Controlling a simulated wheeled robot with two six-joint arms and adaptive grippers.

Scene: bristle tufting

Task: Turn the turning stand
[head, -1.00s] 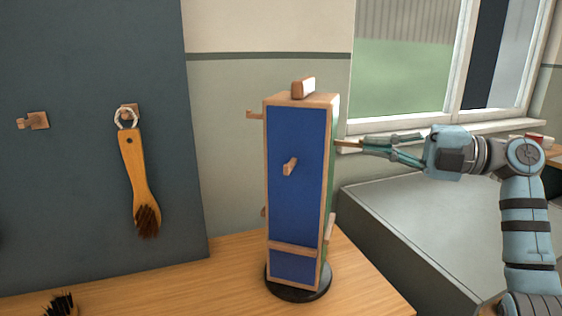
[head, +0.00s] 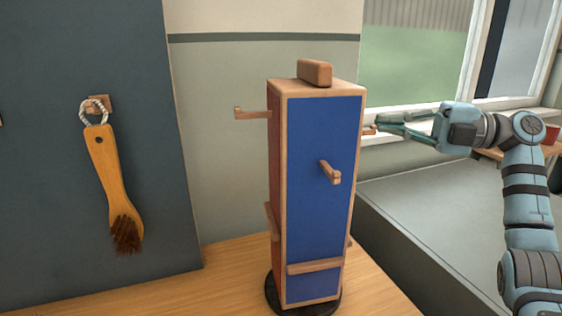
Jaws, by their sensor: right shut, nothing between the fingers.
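The turning stand (head: 322,190) is a tall wooden post on a round black base (head: 273,293) on the wooden table. Its blue face is toward me, and a narrow reddish face shows on its left. A peg (head: 331,172) sticks out of the blue face, another peg (head: 252,113) sticks out on the left, and a small wooden block tops the stand. My right gripper (head: 378,124) is shut and empty, just right of the stand beside the tip of a right-hand peg (head: 369,130); I cannot tell if they touch. My left gripper is not in view.
A wooden brush (head: 106,175) hangs by its cord loop from a peg on the dark board (head: 50,220) at left. A grey box-like surface (head: 440,215) lies behind at right, below the window. A red cup (head: 551,134) stands at far right.

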